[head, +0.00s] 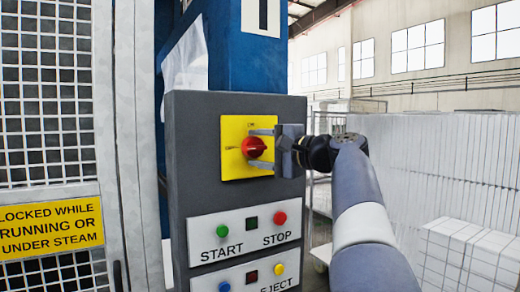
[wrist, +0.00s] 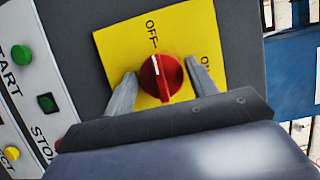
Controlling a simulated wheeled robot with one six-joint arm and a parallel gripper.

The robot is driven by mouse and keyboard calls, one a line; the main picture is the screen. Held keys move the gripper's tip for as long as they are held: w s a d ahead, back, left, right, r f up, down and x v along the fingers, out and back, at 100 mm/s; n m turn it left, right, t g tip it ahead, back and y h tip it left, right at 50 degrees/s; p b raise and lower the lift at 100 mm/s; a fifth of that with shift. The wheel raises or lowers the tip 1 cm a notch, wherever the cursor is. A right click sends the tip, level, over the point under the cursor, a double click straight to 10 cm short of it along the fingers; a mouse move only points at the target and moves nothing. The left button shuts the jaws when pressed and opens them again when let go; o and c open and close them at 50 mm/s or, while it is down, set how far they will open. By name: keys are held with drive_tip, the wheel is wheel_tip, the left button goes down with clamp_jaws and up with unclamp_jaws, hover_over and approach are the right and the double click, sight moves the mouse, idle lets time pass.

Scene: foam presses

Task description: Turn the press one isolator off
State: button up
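The press isolator is a red rotary knob (head: 254,147) on a yellow plate (head: 234,168), on the upper part of the dark grey control panel. In the wrist view the knob (wrist: 161,78) has a white mark that points at the OFF tick. The ON label (wrist: 205,62) is off to the right there, partly covered by a finger. My gripper (wrist: 163,67) faces the plate with one finger on each side of the knob. Narrow yellow gaps show between fingers and knob, so it is open. Which press this is cannot be read.
Below the isolator are a green START button (head: 222,231) and a red STOP button (head: 280,218), with blue and yellow buttons lower down. A mesh guard door (head: 48,95) with a yellow warning sign (head: 50,228) stands left. White stacked blocks (head: 465,255) stand right.

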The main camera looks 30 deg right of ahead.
drive_tip(key=shift+o, duration=1.4)
drive_tip(key=b+v, duration=0.2)
drive_tip(key=v, duration=0.8)
drive_tip(key=shift+s, duration=0.4)
drive_tip(key=shift+w+d, duration=0.1)
drive_tip(key=shift+d, duration=0.05)
drive_tip(key=p+x, duration=0.1)
drive_tip(key=x, duration=0.8)
drive_tip(key=shift+w+p, duration=0.1)
drive_tip(key=shift+p, duration=0.3)
drive_tip(key=shift+w+a, duration=0.35)
drive_tip(key=shift+w, duration=0.3)
drive_tip(key=shift+s, duration=0.1)
